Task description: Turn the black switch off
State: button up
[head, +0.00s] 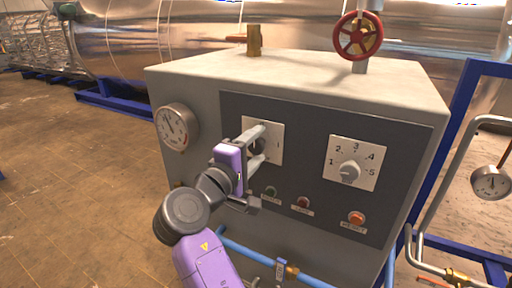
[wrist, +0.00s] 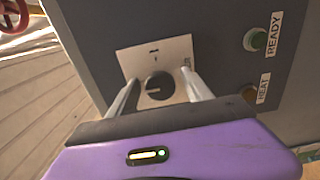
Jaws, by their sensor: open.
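The black switch (wrist: 160,86) is a round knob on a white square plate (wrist: 182,50) set in the dark panel of a grey control box. In the head view the plate (head: 272,146) is partly covered by my gripper, and the knob is mostly hidden behind it. My gripper (head: 260,144) is open, with one finger on each side of the knob. In the wrist view my gripper (wrist: 158,85) has its two grey fingers straddling the knob. I cannot tell whether the fingers touch the knob or the plate.
A grey dial (head: 350,172) numbered 1 to 5 is to the right. Below are small indicator buttons, including a red one (head: 356,218). A round gauge (head: 177,127) is on the left side. A red valve wheel (head: 358,36) stands on top. Blue pipes (head: 300,276) run below.

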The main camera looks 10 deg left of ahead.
jog(key=b+v, duration=0.2)
jog(key=v, duration=0.5)
jog(key=shift+s, duration=0.25)
jog(key=shift+a, duration=0.15)
